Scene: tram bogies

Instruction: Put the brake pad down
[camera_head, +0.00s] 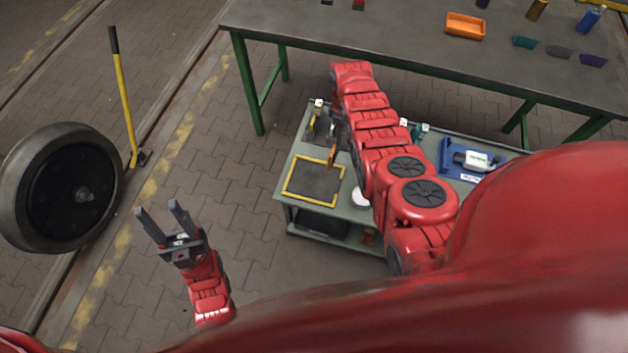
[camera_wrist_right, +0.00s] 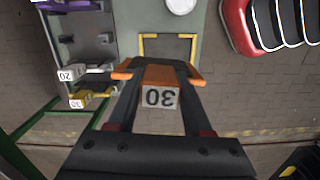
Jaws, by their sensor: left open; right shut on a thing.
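The orange brake pad (camera_wrist_right: 152,75) is between the fingers of my right gripper (camera_wrist_right: 158,84), which is shut on it. A white label reading 30 shows upside down on the pad. In the head view the pad (camera_head: 332,156) is near the yellow-framed dark mat (camera_head: 289,186) on the trolley. In the right wrist view the yellow-framed mat (camera_wrist_right: 167,35) lies beyond the pad, partly hidden by it. Whether the pad touches anything below I cannot tell. My left gripper (camera_head: 160,211) is open and empty over the floor at the left.
A rack with labels 20 and 30 (camera_wrist_right: 72,74) holds a yellow piece and a purple piece beside the mat. A white round item (camera_head: 360,197) and a blue tray (camera_head: 447,160) are on the trolley. A workbench (camera_head: 400,50) stands behind; a wheel (camera_head: 62,187) is at left.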

